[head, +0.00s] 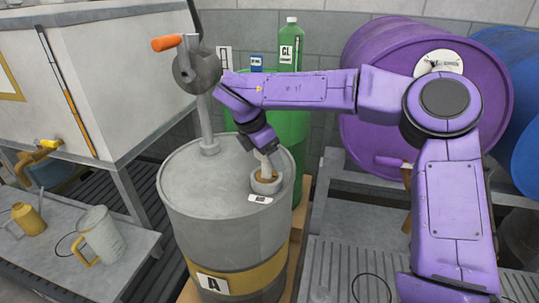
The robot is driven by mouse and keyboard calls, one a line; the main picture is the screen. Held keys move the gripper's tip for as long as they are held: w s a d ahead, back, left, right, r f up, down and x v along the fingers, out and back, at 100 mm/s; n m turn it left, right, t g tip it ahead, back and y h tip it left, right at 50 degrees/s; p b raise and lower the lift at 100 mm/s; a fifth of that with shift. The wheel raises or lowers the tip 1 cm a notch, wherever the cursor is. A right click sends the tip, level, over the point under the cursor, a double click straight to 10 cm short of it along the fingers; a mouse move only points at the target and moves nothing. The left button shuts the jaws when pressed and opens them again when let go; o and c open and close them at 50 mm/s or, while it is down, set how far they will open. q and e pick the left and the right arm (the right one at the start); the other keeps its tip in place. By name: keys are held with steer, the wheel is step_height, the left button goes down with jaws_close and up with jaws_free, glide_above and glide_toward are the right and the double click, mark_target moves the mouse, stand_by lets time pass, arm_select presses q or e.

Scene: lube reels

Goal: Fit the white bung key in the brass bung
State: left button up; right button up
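A grey drum (215,215) marked A, with a yellow band, stands in the middle of the head view. On its top, at the right, a raised round collar (266,187) surrounds the brass bung (267,178). My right gripper (262,149) reaches in from the right and points down above the bung. It appears shut on the white bung key (264,163), a pale piece reaching from the fingers down to the bung. The key's lower end is at the bung opening; I cannot tell whether it is seated. The fingers partly hide the key's top. My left gripper is not in view.
A hand pump with an orange handle (167,43) rises from the drum's back left. A green bottle (288,45) and a green drum (292,125) stand behind. A purple drum (375,140) lies at right. Jugs (101,235) stand on the left bench.

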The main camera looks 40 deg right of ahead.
steer(key=shift+f, duration=0.3)
steer(key=o, duration=1.2)
steer(key=shift+r, duration=0.15)
steer(key=p+v, duration=0.1)
steer(key=v, duration=0.9)
steer(key=shift+a+r, duration=0.1)
steer(key=shift+r, duration=0.05)
